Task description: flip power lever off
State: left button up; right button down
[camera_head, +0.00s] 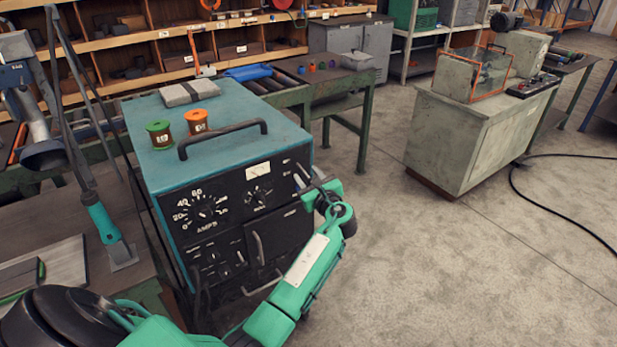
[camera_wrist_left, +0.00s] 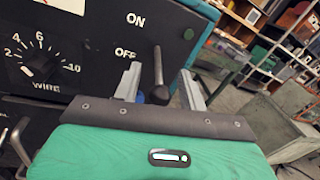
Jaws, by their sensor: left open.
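The power lever (camera_wrist_left: 158,72), a dark rod with a round knob, shows in the left wrist view beside the ON and OFF labels on the black front panel. My left gripper (camera_wrist_left: 160,80) is open, with one finger on each side of the lever; I cannot tell whether either touches it. In the head view my left gripper (camera_head: 308,180) is at the right end of the panel of the teal welding machine (camera_head: 225,146). The lever is too small and covered to make out clearly there. My right gripper is not in view.
An orange spool (camera_head: 196,121), a green spool (camera_head: 159,134) and a grey folded item (camera_head: 188,93) are on top of the machine, behind its black handle (camera_head: 222,138). A grey cabinet (camera_head: 478,135) stands at the right. The floor between is clear.

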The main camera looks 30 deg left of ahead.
pick_arm(q)
grip_shut()
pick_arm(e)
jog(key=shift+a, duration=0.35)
pick_arm(q)
jog(key=y+b, duration=0.1)
jog(key=b, duration=0.1)
jog(key=f+t+y+b, duration=0.1)
jog(key=b, duration=0.1)
jog(key=shift+w+a, duration=0.1)
jog(key=shift+a, duration=0.1)
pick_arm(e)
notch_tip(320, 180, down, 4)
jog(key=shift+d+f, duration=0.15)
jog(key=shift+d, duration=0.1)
pick_arm(q)
grip_release()
